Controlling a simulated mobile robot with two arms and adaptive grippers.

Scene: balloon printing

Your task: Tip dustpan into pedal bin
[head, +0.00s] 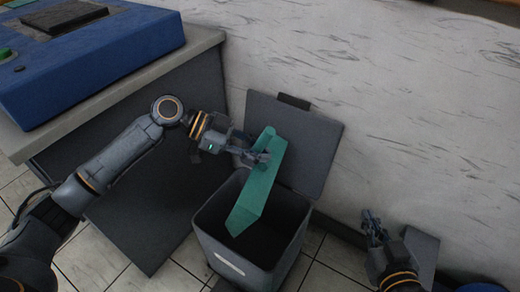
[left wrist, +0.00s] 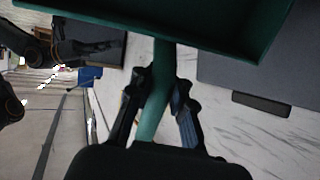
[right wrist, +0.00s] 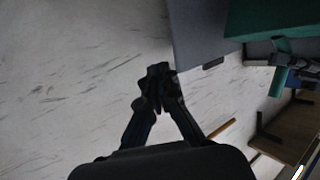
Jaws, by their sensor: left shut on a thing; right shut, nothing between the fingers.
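The green dustpan (head: 258,190) is tilted over the open mouth of the dark pedal bin (head: 218,247), its lower end inside the opening. My left gripper (head: 262,157) is shut on the dustpan's handle; the handle (left wrist: 157,90) runs between the fingers in the left wrist view, with the pan (left wrist: 200,30) above. The bin's lid (head: 310,140) stands open against the wall behind. My right gripper (head: 373,222) is shut and empty, to the right of the bin. In the right wrist view its fingertips (right wrist: 158,75) meet. The bin's inside is dark, so its contents cannot be told.
A grey bench (head: 130,215) stands left of the bin, with a blue machine (head: 95,60) on top. A pale marbled wall (head: 420,110) rises behind. Tiled floor (head: 330,265) shows between the bin and my right arm.

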